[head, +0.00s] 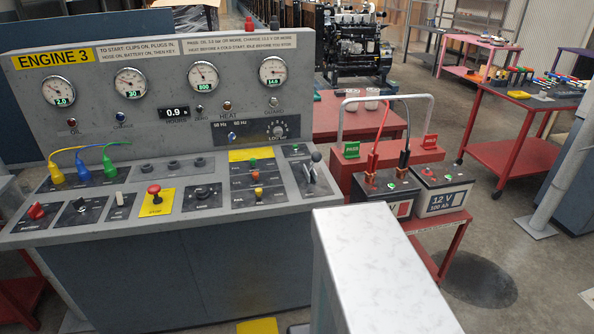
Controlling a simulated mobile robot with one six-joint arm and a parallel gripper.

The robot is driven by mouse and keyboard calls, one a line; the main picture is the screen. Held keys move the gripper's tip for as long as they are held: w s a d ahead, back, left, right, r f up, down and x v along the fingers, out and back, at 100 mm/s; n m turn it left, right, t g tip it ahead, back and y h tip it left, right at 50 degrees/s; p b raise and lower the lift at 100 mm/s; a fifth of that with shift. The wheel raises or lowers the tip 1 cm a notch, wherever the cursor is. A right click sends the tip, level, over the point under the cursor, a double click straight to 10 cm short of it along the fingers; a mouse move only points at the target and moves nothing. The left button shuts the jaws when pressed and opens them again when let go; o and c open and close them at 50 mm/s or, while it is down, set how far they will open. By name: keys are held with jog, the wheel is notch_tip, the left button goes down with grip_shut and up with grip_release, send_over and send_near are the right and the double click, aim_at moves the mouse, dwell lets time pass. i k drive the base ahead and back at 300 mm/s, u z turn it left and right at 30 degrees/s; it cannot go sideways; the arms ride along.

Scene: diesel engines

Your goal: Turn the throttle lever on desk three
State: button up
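Desk three is the grey control console (120,245) marked ENGINE 3, at the left and middle of the head view. A lever (312,164) with a dark round knob stands at the right end of its sloping panel, on a dark plate; it looks like the throttle lever. It leans a little, but the plate's lettering is too small to read. Nothing touches the lever. My gripper is not in view.
Right of the desk, two batteries (388,195) with clips stand on a red trolley (450,245). A pale block (380,270) fills the bottom centre. An engine (350,45) stands behind.

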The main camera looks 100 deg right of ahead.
aim_at(317, 157)
jog(key=z, duration=0.75)
jog(key=i, duration=0.7)
jog(key=u, duration=1.2)
jog(key=k, duration=0.1)
jog(key=z, duration=2.7)
